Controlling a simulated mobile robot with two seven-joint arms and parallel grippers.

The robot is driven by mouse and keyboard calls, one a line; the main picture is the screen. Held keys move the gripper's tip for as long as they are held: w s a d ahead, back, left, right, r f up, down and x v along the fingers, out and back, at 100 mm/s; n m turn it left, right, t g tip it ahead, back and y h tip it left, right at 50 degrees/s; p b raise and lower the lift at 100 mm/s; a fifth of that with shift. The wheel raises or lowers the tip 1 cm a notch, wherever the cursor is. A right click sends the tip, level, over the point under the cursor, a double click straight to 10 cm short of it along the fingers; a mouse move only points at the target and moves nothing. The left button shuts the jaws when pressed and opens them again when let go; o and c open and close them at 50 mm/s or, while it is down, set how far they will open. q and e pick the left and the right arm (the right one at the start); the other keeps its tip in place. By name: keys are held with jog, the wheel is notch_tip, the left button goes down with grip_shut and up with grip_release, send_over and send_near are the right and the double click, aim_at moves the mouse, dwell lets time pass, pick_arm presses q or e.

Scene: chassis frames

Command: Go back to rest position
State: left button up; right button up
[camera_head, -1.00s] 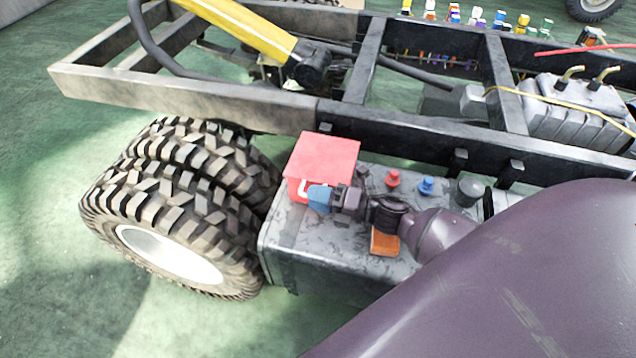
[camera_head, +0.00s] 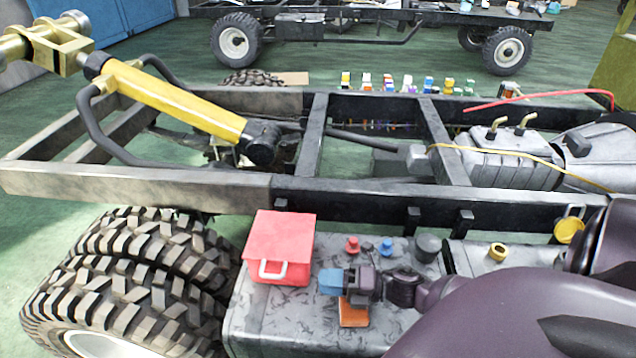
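My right gripper (camera_head: 345,283) is over the top of the grey tank, at the end of my dark purple arm, which comes in from the lower right. A blue piece shows at its tip; I cannot tell whether it is a finger or something held. The finger gap does not show. A red box (camera_head: 280,243) with a white handle stands on the tank, left of the gripper and apart from it. An orange block (camera_head: 354,312) lies just below the gripper in the picture. My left gripper is not in view.
The grey tank (camera_head: 262,322) also carries a red knob (camera_head: 352,245) and a blue knob (camera_head: 386,246). The dark chassis rail (camera_head: 345,203) runs behind it. Large tyres (camera_head: 130,270) stand at left.

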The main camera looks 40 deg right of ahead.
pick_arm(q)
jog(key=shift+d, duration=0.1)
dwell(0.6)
